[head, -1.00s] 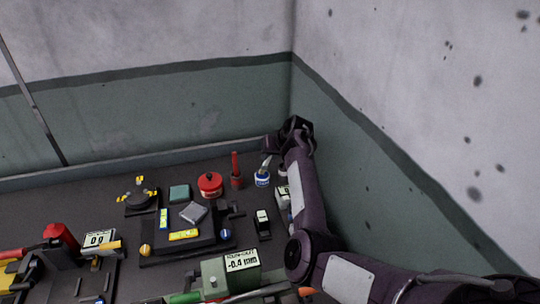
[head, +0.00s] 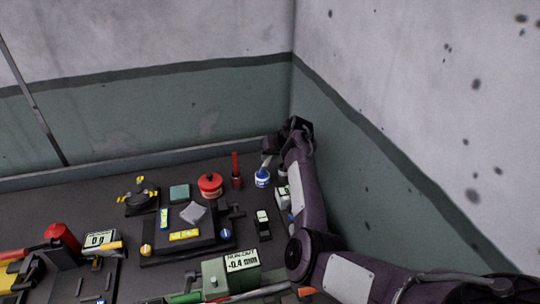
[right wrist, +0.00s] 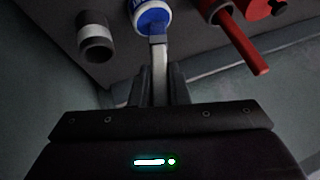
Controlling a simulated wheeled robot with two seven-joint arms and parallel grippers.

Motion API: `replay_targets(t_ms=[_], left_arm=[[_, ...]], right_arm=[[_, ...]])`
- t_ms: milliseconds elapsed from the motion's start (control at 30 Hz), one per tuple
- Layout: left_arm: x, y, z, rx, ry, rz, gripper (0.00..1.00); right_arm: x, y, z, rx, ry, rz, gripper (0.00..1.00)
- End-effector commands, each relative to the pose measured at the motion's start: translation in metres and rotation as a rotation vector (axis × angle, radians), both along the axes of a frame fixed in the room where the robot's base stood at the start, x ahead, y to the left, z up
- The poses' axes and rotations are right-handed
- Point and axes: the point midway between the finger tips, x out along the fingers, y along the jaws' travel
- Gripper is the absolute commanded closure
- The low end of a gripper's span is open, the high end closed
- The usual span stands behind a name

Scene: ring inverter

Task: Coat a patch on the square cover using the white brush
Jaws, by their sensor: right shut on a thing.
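My right gripper (right wrist: 160,82) is shut on the white brush (right wrist: 159,62); its pale handle stands between the fingers. The brush's far end meets the blue and white jar (right wrist: 151,17); I cannot tell how deep it reaches. In the head view the brush (head: 267,162) slants over the jar (head: 262,178), and my right gripper (head: 290,130) is partly hidden behind my arm. A grey square piece (head: 193,212), perhaps the square cover, lies turned on a black fixture (head: 215,243). A flat teal square (head: 180,192) lies behind it. My left gripper is out of view.
A red pot (head: 210,185) and a red-handled tool in a holder (head: 236,172) stand left of the jar. A green box with a display (head: 240,262) stands in front. The wall corner is close behind my right arm.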

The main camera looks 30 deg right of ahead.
Motion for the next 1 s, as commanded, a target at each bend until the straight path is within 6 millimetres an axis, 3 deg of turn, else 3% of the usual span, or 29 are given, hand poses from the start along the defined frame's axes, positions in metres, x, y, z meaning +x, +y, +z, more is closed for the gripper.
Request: replay_targets(t_ms=[700, 1000], left_arm=[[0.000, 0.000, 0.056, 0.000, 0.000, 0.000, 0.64], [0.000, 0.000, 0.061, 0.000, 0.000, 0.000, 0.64]], right_arm=[[0.001, -0.001, 0.063, -0.002, -0.004, -0.001, 1.00], [0.001, 0.000, 0.068, -0.002, -0.004, -0.001, 1.00]])
